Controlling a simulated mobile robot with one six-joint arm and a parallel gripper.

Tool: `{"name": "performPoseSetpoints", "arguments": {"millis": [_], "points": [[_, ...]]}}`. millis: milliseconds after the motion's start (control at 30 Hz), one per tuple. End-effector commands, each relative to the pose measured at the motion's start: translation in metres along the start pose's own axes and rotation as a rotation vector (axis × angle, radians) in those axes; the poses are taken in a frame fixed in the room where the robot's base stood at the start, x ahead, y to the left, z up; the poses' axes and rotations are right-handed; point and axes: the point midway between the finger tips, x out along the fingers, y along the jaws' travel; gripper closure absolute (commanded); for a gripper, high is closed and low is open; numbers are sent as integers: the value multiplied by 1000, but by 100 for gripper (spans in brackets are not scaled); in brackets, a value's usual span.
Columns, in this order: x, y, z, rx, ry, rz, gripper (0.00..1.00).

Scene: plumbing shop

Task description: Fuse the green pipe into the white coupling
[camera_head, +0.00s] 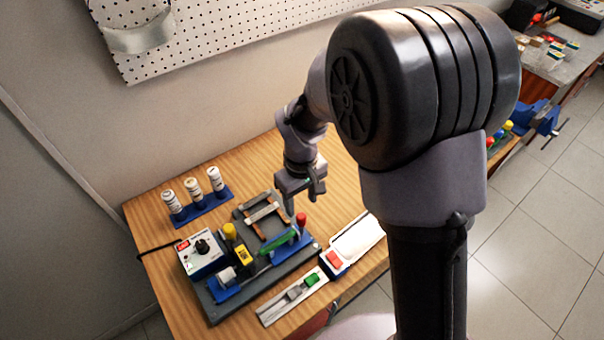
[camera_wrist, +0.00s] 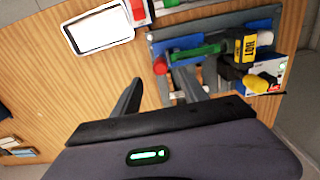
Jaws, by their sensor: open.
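The green pipe (camera_head: 284,244) lies in a blue holder on the dark grey fusion base (camera_head: 216,312); it also shows in the wrist view (camera_wrist: 198,51). The white coupling (camera_head: 228,275) sits in another blue holder at the left end of the base. Between them stands a dark heating tool with a yellow HOT label (camera_head: 243,256) and a yellow knob (camera_head: 229,231). A red knob (camera_head: 301,219) stands by the pipe's right end. My gripper (camera_wrist: 158,88) is open and empty, above the back right of the base, apart from the pipe.
A control box (camera_head: 200,251) with a black dial stands left of the base. A blue rack (camera_head: 205,208) holds three white cylinders behind it. A pale strip (camera_head: 272,313) with red, green and grey pieces and a white tray (camera_head: 357,238) lie along the front. Bare wood shows at the back.

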Motion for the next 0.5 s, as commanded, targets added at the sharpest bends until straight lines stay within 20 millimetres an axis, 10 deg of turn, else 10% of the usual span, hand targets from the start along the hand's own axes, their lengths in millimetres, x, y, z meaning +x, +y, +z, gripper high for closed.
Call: {"name": "performPoseSetpoints", "arguments": {"millis": [500], "points": [[80,0,1,3,-2,-1,49]]}}
